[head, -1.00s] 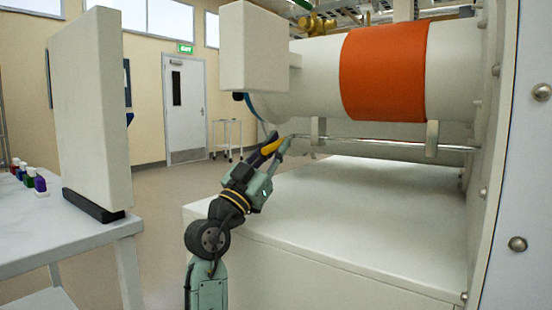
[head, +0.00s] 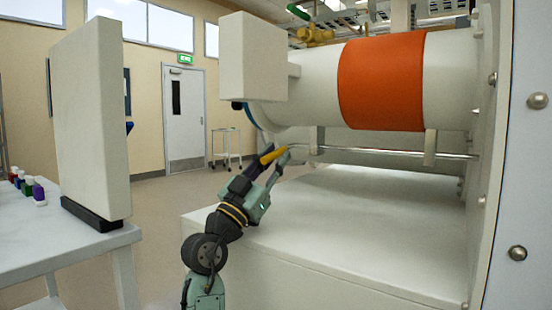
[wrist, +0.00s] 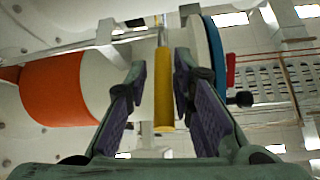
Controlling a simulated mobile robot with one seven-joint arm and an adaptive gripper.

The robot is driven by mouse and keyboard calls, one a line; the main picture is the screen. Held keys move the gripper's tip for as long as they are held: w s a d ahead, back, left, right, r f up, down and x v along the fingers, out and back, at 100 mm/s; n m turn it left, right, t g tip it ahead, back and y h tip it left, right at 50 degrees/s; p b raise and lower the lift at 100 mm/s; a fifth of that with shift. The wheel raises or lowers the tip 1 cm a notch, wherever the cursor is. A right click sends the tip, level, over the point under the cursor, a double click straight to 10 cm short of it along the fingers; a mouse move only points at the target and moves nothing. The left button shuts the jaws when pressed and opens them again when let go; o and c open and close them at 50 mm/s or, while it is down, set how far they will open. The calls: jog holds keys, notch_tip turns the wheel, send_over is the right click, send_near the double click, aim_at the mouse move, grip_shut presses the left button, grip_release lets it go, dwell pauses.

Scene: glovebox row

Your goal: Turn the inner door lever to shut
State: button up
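The lever shows as a yellow handle (wrist: 165,92) hanging from a metal shaft in the wrist view. It is beside the blue-rimmed door (wrist: 213,50) at the end of the white cylinder. My gripper (wrist: 165,100) is open, with one purple-padded finger on each side of the handle and a visible gap on both sides. In the head view my gripper (head: 276,157) reaches up under the cylinder's near end, with the yellow handle (head: 272,155) at its fingertips. The door is mostly hidden there behind a white box.
The white cylinder with an orange band (head: 382,80) runs above a white cabinet top (head: 340,230). A metal rail (head: 400,153) runs below the cylinder. A white box (head: 265,57) hangs near its left end. A table (head: 60,240) with an upright white panel (head: 92,120) stands left. Floor between is clear.

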jog(key=s+a, duration=0.8)
jog(key=s, duration=0.1)
jog(key=shift+s+a+f, duration=0.15)
